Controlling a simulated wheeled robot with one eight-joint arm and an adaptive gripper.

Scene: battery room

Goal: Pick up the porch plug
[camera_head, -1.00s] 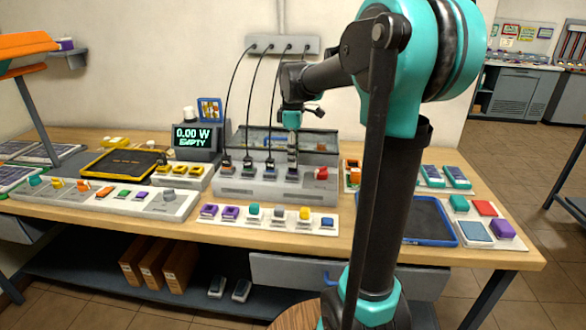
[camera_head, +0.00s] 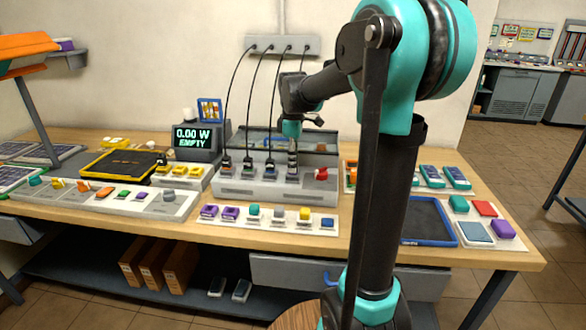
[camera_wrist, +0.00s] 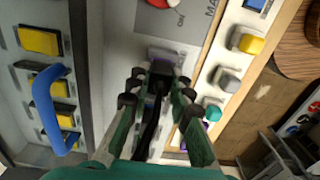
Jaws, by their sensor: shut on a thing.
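A row of dark plugs on black cables stands in the grey dock (camera_head: 235,188) on the workbench. My gripper (camera_head: 293,162) points down over the rightmost plug (camera_head: 292,175), with its fingers shut around that plug's upper part. The plug stands upright in the dock. In the wrist view, a purple-grey piece (camera_wrist: 165,57) shows at the tips of my gripper (camera_wrist: 158,80). The fingers hide most of what they hold. I cannot read a label that names the porch plug.
A red knob (camera_head: 321,174) sits just right of the held plug. A white strip with several coloured blocks (camera_head: 270,217) lies in front of the dock. Cables hang from a wall box (camera_head: 283,45) close to my arm. A display (camera_head: 193,138) reads 0.00 W EMPTY.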

